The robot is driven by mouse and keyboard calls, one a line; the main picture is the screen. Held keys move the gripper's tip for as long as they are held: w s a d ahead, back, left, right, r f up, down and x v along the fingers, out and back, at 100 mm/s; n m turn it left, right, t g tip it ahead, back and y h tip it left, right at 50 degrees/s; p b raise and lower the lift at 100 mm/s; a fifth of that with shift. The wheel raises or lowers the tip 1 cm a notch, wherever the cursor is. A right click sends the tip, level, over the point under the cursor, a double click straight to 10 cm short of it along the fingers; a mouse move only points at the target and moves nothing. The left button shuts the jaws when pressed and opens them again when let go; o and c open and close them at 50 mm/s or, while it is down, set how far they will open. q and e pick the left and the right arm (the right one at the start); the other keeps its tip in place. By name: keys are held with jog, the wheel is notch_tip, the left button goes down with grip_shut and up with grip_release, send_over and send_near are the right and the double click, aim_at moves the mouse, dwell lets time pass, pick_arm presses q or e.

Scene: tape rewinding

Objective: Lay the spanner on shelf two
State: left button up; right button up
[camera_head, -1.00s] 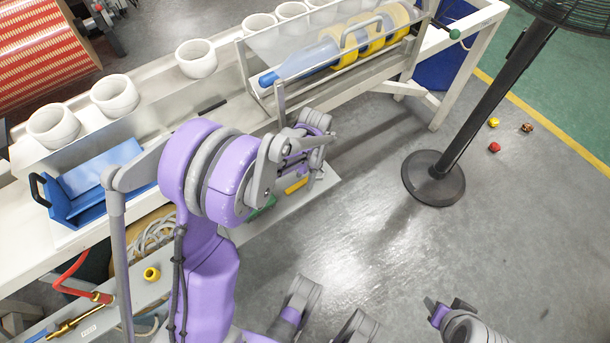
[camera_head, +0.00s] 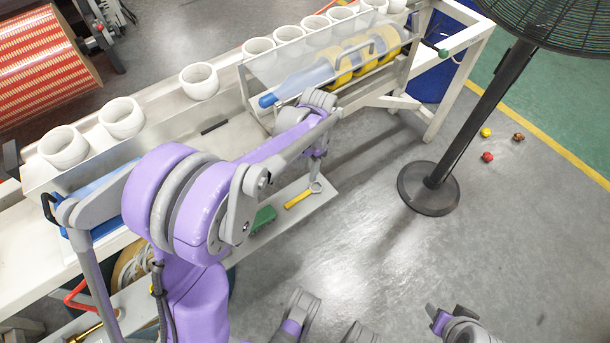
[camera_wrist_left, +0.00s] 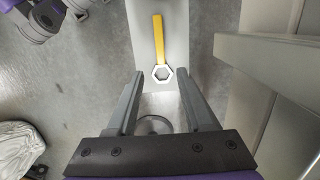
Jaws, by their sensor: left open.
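The spanner (camera_head: 299,199) has a yellow handle and a pale metal ring end, and lies on a narrow grey lower shelf board (camera_head: 285,222) along the bench front. In the left wrist view the spanner (camera_wrist_left: 159,42) points away from me, ring end nearest. My left gripper (camera_head: 316,177) points down over the ring end. In the left wrist view its open fingers (camera_wrist_left: 160,74) stand either side of the ring, with nothing between them gripped; their height gap is hard to judge. Parts of my right arm show at the bottom right, jaws unclear. No shelf number is readable.
A green object (camera_head: 263,219) lies left of the spanner on the board. Above are the bench, white cups (camera_head: 199,81) and a clear-sided rack with a blue and yellow cylinder (camera_head: 345,66). A black fan (camera_head: 432,187) stands right on open floor.

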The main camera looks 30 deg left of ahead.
pick_arm(q)
jog(key=s+d+r+n+t, duration=0.2)
jog(key=s+d+t, duration=0.1)
jog(key=s, duration=0.6)
jog(key=s+d+r+n+t, duration=0.2)
jog(key=s+d, duration=0.2)
jog(key=s, duration=0.6)
jog(key=shift+d+r+t+h, duration=0.25)
jog(key=shift+d+t+h, duration=0.05)
jog(key=shift+d+t, duration=0.1)
